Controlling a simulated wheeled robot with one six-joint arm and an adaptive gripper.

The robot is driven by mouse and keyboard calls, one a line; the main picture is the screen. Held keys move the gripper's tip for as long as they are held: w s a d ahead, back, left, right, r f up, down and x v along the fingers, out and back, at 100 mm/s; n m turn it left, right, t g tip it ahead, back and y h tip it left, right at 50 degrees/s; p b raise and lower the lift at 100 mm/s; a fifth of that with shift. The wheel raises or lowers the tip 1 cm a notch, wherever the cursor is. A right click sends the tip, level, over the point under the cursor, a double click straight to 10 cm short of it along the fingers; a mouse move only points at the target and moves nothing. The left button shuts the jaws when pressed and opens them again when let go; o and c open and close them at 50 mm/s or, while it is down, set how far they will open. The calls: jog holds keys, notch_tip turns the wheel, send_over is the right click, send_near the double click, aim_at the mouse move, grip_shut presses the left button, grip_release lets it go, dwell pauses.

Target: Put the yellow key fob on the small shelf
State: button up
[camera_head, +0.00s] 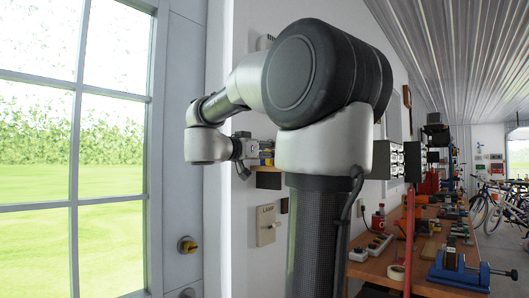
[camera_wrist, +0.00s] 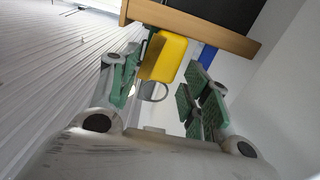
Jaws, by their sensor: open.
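The yellow key fob (camera_wrist: 165,57) shows in the wrist view with its metal ring (camera_wrist: 154,91). It is at the edge of the small wooden shelf (camera_wrist: 190,25), partly over the board's front edge as seen here. My gripper (camera_wrist: 166,88) is open, with green-padded fingers on either side of the fob. The left finger looks close to the fob; I cannot tell if they touch. There is a clear gap to the right finger.
A dark object (camera_wrist: 222,8) and a blue strip (camera_wrist: 207,56) are at the shelf beside the fob. A light switch (camera_head: 266,225) is on the wall below. A window (camera_head: 75,150) is at left. A cluttered workbench (camera_head: 380,265) runs along the right.

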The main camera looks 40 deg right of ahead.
jog(key=s+a, duration=0.1)
jog(key=a, duration=1.1)
jog(key=shift+r, duration=0.15)
